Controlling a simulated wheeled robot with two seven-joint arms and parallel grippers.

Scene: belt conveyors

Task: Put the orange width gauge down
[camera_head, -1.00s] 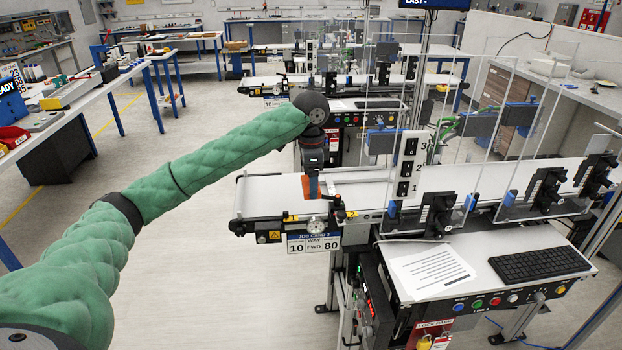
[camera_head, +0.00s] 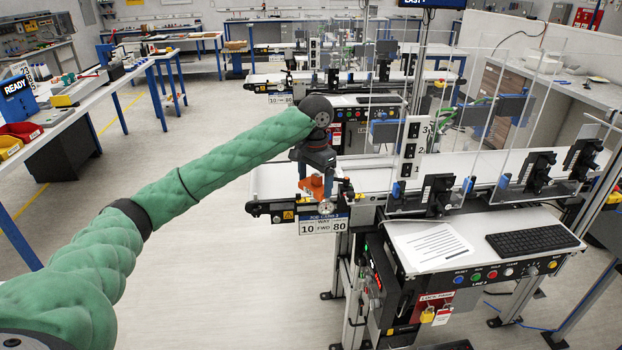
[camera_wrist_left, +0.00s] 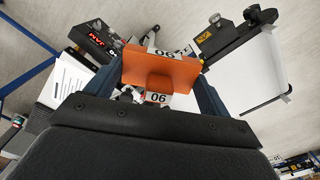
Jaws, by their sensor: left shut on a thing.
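The orange width gauge (camera_head: 314,187) is held in my left gripper (camera_head: 316,178) near the front left end of the nearest belt conveyor. In the left wrist view the orange gauge (camera_wrist_left: 160,69) sits between the two dark fingers of my left gripper (camera_wrist_left: 162,75), with white labels reading 06 at its edges. It appears just above or at the conveyor's near side rail, over the dial and the job card (camera_head: 322,226). I cannot tell whether it touches the rail. My right gripper is not in view.
The white belt (camera_head: 270,181) runs to the right, with black clamps and clear guards along it. A control desk (camera_head: 430,245) with a paper sheet and a keyboard (camera_head: 533,242) stands in front. A workbench with red and yellow bins (camera_head: 20,132) is at the left.

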